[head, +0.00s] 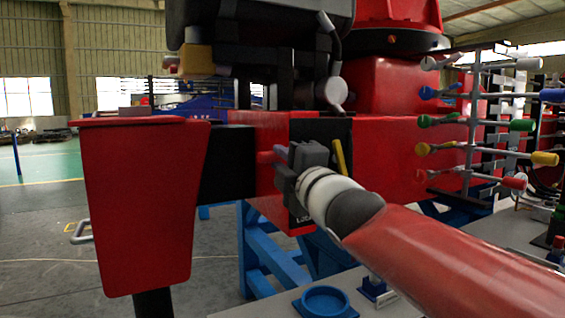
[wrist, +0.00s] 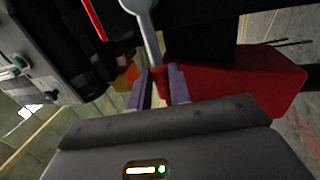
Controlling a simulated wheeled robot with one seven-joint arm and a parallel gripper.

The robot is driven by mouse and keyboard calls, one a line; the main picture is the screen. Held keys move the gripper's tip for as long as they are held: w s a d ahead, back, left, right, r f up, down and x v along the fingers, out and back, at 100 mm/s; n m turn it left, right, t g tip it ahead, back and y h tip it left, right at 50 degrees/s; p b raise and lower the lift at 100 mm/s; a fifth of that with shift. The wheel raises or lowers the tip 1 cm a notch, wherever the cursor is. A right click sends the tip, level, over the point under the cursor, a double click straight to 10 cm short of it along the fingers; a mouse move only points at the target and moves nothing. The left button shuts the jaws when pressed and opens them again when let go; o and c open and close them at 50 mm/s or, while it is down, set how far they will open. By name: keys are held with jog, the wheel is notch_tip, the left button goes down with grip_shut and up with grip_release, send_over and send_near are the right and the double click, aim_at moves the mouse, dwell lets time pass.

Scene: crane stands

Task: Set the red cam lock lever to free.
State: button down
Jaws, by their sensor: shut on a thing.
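The red cam lock lever shows in the wrist view as a grey arm (wrist: 151,38) running from a round pivot at the top edge to a red grip (wrist: 158,76). My gripper (wrist: 160,86) has its two purple-grey fingers on either side of that red grip and is shut on it. In the head view my gripper (head: 281,154) is at the black panel (head: 341,135) on the red crane stand. A short red end (head: 265,157) shows just left of the fingers. The lever's pivot and any free or lock marks are hidden or unreadable.
A yellow lever (head: 340,158) is close right of my gripper. A rack of coloured handles (head: 470,120) is at right. A blue round dish (head: 325,302) sits on the bench below.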

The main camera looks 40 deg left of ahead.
jog(key=shift+w+r, duration=0.1)
jog(key=c, duration=1.3)
grip_release()
jog(key=v, duration=0.8)
